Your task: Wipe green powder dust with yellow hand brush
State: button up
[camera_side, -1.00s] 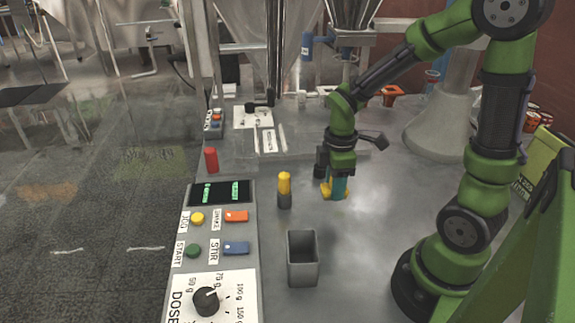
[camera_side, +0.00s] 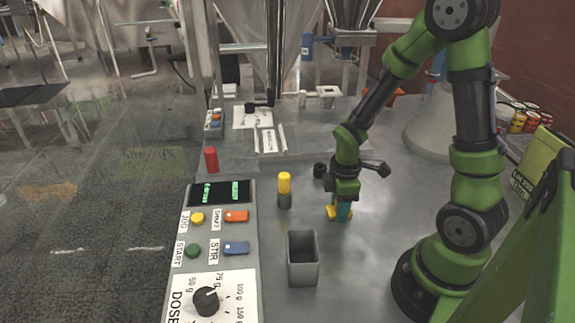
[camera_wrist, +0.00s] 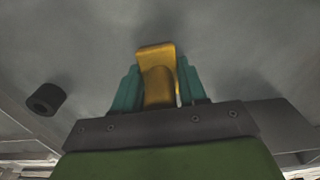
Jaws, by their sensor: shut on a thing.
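My gripper (camera_side: 342,211) is low over the grey table, right of the yellow-capped cylinder. Its teal fingers are shut on the yellow hand brush (camera_side: 331,213). In the wrist view the brush (camera_wrist: 157,82) sits between the two fingers, with its yellow part projecting past them. The bristles are hidden, and I cannot tell whether they touch the table. I cannot make out green powder dust on the table in either view.
A black cylinder (camera_side: 320,171) lies left of my gripper; it also shows in the wrist view (camera_wrist: 46,99). A yellow-capped cylinder (camera_side: 284,190), a grey open bin (camera_side: 302,262) and the control panel (camera_side: 222,218) stand left. Bare table (camera_side: 385,225) is right of the gripper.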

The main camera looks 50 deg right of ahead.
jog(key=shift+s+d+f, duration=0.1)
jog(key=shift+s+d, duration=0.5)
jog(key=shift+w+a, duration=1.35)
jog(key=shift+w, duration=0.05)
jog(key=shift+s+r, duration=0.1)
jog(key=shift+r, duration=4)
